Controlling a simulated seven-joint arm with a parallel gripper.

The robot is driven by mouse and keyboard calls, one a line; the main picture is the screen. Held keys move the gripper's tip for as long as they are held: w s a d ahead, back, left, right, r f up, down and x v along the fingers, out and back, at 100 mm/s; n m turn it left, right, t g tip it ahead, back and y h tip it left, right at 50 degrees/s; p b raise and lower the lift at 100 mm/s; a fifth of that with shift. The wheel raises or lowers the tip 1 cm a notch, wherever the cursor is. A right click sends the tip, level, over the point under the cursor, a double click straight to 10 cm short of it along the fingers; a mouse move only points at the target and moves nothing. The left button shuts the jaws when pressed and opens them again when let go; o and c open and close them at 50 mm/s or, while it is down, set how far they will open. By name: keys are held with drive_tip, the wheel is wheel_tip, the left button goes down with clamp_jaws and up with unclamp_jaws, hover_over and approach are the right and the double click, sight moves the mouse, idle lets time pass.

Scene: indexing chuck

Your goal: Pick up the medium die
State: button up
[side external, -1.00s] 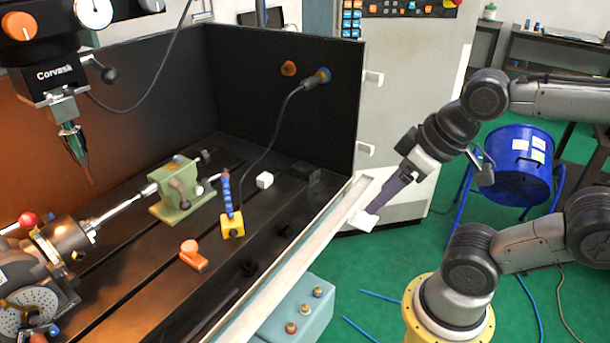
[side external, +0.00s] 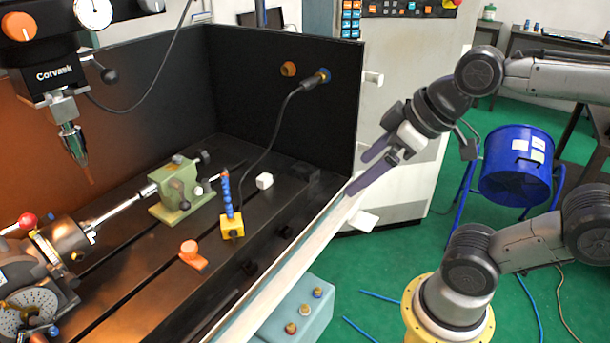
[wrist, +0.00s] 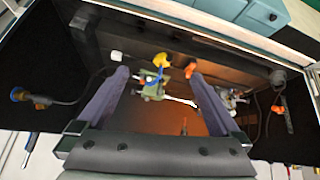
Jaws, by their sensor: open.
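A small white cube (side external: 264,181), which looks like a die, sits on the dark machine table beyond the blue-and-yellow piece. It also shows in the wrist view (wrist: 116,56), near the tip of the left finger. No pips are readable, and I cannot tell from size whether it is the medium die. My gripper (side external: 358,175) is open and empty, with fingers spread, above the front rail and right of the cube. The wrist view shows nothing between its fingers (wrist: 158,78).
A yellow block with a blue stem (side external: 232,228), an orange piece (side external: 191,253) and a green tailstock (side external: 178,190) stand on the slotted table. The pale front rail (side external: 300,258) borders the table.

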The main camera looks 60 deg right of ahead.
drive_tip(key=w+d+r, duration=0.2)
drive_tip(key=w+r, duration=0.2)
drive_tip(key=w, duration=0.6)
drive_tip(key=m+g+h, duration=0.1)
drive_tip(key=m+g, duration=0.1)
drive_tip(key=m, duration=0.1)
hover_over(305, 167)
drive_tip(key=s+a, duration=0.4)
wheel_tip(305, 167, down, 16)
drive_tip(key=shift+g, duration=0.3)
drive_tip(key=d+f, duration=0.1)
drive_tip(key=f, duration=0.3)
drive_tip(key=w+d+f, duration=0.1)
drive_tip(key=f, duration=0.3)
drive_tip(key=d+f, duration=0.1)
drive_tip(key=f, duration=0.3)
drive_tip(key=shift+w+d, duration=0.25)
drive_tip(key=shift+d, duration=0.05)
drive_tip(key=shift+x, duration=2.55)
drive_tip(key=shift+w+a, duration=0.15)
drive_tip(key=shift+w, duration=0.05)
clamp_jaws()
drive_tip(key=shift+w+r, duration=0.1)
drive_tip(key=shift+r, duration=0.15)
